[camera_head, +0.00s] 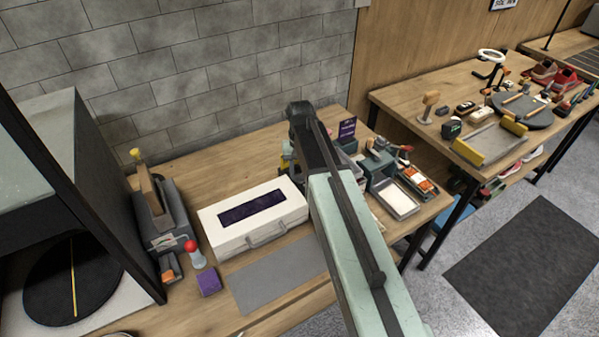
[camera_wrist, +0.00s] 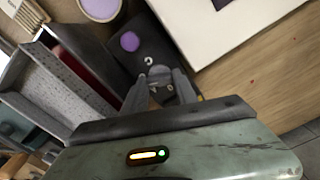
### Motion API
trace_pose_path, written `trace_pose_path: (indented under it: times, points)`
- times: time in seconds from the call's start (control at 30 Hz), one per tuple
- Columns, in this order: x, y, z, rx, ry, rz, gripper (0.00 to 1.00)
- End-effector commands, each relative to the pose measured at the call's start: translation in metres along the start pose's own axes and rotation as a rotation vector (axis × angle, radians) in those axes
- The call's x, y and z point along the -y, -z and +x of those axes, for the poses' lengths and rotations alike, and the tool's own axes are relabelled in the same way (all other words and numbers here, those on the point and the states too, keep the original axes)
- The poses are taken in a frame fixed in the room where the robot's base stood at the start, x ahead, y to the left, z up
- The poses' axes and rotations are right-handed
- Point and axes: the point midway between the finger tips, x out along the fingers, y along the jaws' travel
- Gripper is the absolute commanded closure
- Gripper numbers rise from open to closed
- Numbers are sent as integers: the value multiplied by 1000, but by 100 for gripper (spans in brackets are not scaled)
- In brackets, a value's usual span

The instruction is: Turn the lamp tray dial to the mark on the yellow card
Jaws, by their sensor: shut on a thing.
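In the wrist view my gripper (camera_wrist: 161,88) points down at a dark grey box (camera_wrist: 125,62). Its two fingers close on a small grey knob, which I take to be the dial (camera_wrist: 160,72). A small light mark (camera_wrist: 149,61) shows just beyond the knob, and a purple round spot (camera_wrist: 130,41) lies farther along the same dark face. The dial's exact setting is too small to read. In the head view my own arm hides the gripper and the dial. I cannot make out the yellow card clearly in either view.
A white case with a dark window (camera_head: 287,190) stands left of my arm. A grey mat (camera_head: 275,280) lies before it. A pale tray (camera_head: 396,203) and small boxes crowd the right side. In the wrist view, a grey bin (camera_wrist: 50,90) is left of the dark box.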

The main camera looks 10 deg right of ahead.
Motion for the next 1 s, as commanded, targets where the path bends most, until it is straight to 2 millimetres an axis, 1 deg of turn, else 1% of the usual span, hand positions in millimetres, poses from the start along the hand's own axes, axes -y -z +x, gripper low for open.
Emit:
trace_pose_path:
  times: [0.7, 1.0]
  points:
    - [0, 0, 0, -1, 0, 677, 100]
    - [0, 0, 0, -1, -1, 932, 100]
